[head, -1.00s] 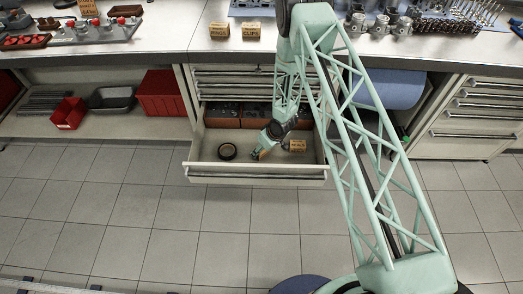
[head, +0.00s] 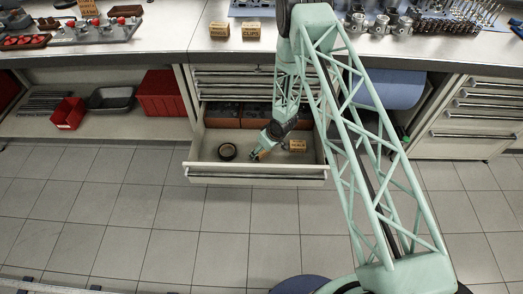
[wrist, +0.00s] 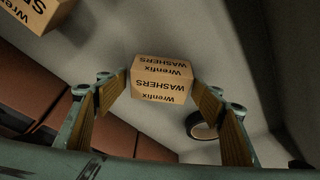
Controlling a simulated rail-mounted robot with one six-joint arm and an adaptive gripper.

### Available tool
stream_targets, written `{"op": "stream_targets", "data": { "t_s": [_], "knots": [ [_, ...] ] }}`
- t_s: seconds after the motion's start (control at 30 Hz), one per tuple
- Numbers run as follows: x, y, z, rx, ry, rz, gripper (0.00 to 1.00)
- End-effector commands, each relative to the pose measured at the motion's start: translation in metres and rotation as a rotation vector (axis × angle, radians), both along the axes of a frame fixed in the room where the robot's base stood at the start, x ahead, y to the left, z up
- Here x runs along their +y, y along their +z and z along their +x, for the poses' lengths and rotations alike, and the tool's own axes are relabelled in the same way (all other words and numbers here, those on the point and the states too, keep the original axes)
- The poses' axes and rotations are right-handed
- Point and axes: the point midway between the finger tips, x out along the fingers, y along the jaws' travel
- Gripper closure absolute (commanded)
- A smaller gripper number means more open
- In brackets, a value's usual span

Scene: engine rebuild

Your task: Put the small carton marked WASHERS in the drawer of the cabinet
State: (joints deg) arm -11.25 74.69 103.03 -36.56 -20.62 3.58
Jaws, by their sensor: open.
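The small WASHERS carton (wrist: 160,82) is a tan box printed "Wrenfix WASHERS" in the wrist view. It is inside the open cabinet drawer (head: 210,172), seemingly on the drawer floor. My gripper (wrist: 162,88) is open, with one finger on each side of the carton and the tips close to its sides. I cannot tell whether either tip touches it. In the head view my gripper (head: 258,154) is low inside the drawer and mostly hides the carton.
A second tan carton (head: 297,146) lies to the right in the drawer, and a black ring (head: 227,151) to the left. Reddish-brown bins (head: 222,116) line the drawer's back. Two more tan cartons (head: 251,30) stand on the worktop above.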

Motion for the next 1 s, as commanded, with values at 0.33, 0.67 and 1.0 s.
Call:
{"op": "stream_targets", "data": {
  "t_s": [0.33, 0.67, 1.0],
  "knots": [
    [-0.007, 0.026, -0.006, -0.001, 0.0, -0.001, 0.39],
    [-0.018, 0.064, -0.017, 0.0, -0.001, 0.001, 0.39],
    [-0.028, 0.099, -0.028, -0.001, 0.0, 0.0, 0.39]
  ]
}}
